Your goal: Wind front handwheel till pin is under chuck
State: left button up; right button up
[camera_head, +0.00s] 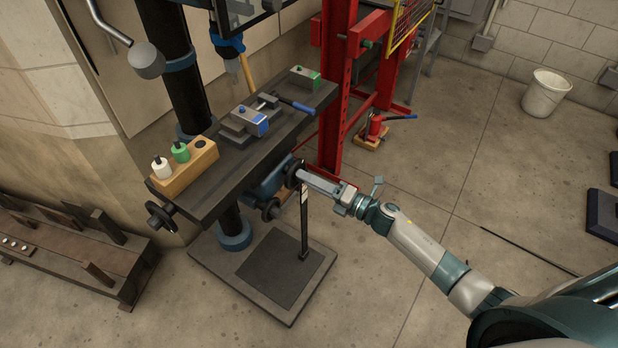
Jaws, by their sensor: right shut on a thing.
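The front handwheel (293,173) is a dark wheel on the front side of the machine's long dark table (225,165). My right gripper (302,175) reaches it from the right and is shut on it; the fingertips partly cover it. The chuck (232,65) hangs below the blue spindle (228,45) at the top, behind the table. A grey vise with blue parts (246,122) sits mid-table. I cannot make out the pin for certain at this size. My left gripper is not in view.
A second dark wheel (270,208) sits lower on the front, and another handwheel (160,215) is at the table's left end. A wooden block (185,170) holds white and green bottles. A red press frame (338,90) stands behind. A thin dark post (304,225) rises below my gripper.

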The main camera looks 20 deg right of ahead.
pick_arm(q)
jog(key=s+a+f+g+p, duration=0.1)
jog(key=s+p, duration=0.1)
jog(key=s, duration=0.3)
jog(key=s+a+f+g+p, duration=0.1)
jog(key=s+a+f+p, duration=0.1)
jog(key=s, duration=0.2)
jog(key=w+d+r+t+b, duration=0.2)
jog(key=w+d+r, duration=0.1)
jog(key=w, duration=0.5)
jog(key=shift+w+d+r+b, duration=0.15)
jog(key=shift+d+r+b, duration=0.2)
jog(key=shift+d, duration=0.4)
pick_arm(e)
jog(key=m, duration=3.4)
jog(key=shift+s+a+f+m, duration=0.15)
jog(key=shift+f+m, duration=0.05)
jog(key=shift+m, duration=0.2)
